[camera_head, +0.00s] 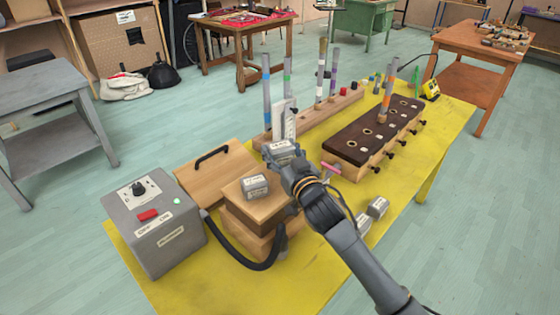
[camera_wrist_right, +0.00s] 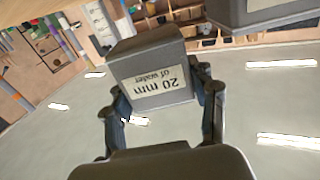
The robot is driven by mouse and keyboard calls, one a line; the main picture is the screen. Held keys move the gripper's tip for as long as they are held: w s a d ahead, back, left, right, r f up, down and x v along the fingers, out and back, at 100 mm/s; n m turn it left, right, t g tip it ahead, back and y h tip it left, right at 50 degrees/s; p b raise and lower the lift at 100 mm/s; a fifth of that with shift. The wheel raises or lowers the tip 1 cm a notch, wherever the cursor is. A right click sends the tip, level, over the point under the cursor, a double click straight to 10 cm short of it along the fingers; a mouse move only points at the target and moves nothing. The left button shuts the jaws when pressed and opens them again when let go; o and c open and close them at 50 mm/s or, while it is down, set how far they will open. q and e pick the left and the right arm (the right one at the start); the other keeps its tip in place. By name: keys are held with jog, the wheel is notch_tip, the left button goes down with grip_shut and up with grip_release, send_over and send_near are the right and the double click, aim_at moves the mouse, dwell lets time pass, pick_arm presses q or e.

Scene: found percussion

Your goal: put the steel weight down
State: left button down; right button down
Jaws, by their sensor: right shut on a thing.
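My right gripper (camera_head: 285,163) is shut on a small grey steel weight (camera_head: 281,150). In the right wrist view this weight (camera_wrist_right: 155,75) sits between the two fingers, and its label reads "20 mm of water", upside down. In the head view the held weight shows just beyond a wooden block stack (camera_head: 262,212); its exact height is hard to tell. A second grey weight (camera_head: 254,187) rests on top of that stack. Part of another weight (camera_wrist_right: 265,12) shows at the top right of the wrist view. My left gripper is not in view.
Two more weights (camera_head: 378,207) lie on the yellow table (camera_head: 190,288), beside my right forearm. A grey control box (camera_head: 152,225) with a black hose stands left. A wooden box with a handle (camera_head: 208,170), a rack of tubes (camera_head: 320,118) and a dark holed board (camera_head: 375,132) crowd the rest.

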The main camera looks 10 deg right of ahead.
aim_at(280, 162)
jog(key=shift+w+f, duration=0.4)
jog(key=shift+f, duration=1.4)
jog(key=shift+s, duration=0.1)
jog(key=shift+f, duration=0.15)
jog(key=c, duration=0.7)
grip_release()
jog(key=shift+f, duration=0.15)
